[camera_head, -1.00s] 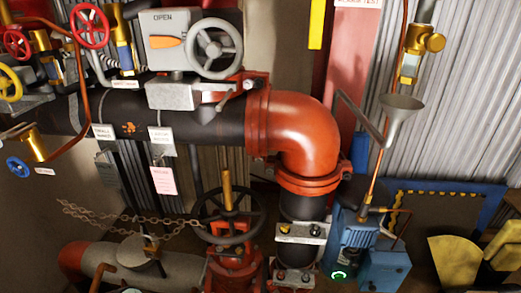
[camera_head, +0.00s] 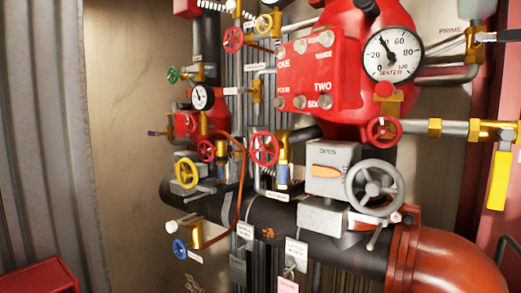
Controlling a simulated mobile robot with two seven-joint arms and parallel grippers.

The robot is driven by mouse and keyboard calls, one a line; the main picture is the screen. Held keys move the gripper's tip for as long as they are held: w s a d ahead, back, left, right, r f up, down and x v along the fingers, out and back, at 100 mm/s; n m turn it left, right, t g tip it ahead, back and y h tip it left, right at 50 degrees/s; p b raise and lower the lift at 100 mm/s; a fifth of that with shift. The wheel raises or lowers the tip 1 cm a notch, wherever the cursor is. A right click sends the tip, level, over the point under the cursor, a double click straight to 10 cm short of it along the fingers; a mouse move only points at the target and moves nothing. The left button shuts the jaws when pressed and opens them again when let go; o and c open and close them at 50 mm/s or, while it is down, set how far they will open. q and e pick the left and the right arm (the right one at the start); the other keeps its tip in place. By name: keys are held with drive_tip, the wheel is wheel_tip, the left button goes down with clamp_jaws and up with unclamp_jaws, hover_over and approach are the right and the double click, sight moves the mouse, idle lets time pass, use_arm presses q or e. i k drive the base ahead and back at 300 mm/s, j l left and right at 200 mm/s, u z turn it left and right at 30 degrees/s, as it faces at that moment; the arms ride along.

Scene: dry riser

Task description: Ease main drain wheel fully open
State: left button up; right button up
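Several handwheels are in view; I cannot read a tag that tells which one is the main drain wheel. A large grey wheel (camera_head: 374,187) sits on a grey box marked OPEN (camera_head: 332,167). A small red wheel (camera_head: 264,149) stands left of that box, and another red wheel (camera_head: 383,131) is under the large gauge. A yellow wheel (camera_head: 186,173) and a blue wheel (camera_head: 180,249) are on the left, near the black pipe. A green wheel (camera_head: 173,74) is higher up. Neither of my grippers is in view.
A red valve body (camera_head: 310,75) with a round gauge (camera_head: 393,52) fills the upper middle. A black pipe (camera_head: 270,215) runs into an orange elbow (camera_head: 440,262). A yellow lever (camera_head: 499,180) hangs at right. A red box (camera_head: 42,277) is at lower left. Bare wall (camera_head: 125,130) shows left.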

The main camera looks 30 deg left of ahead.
sight(263, 149)
drive_tip(key=l+u, duration=0.15)
drive_tip(key=u, duration=0.3)
drive_tip(key=l+u, duration=0.15)
drive_tip(key=u, duration=0.35)
drive_tip(key=k+l+u, duration=0.1)
drive_tip(key=u, duration=0.35)
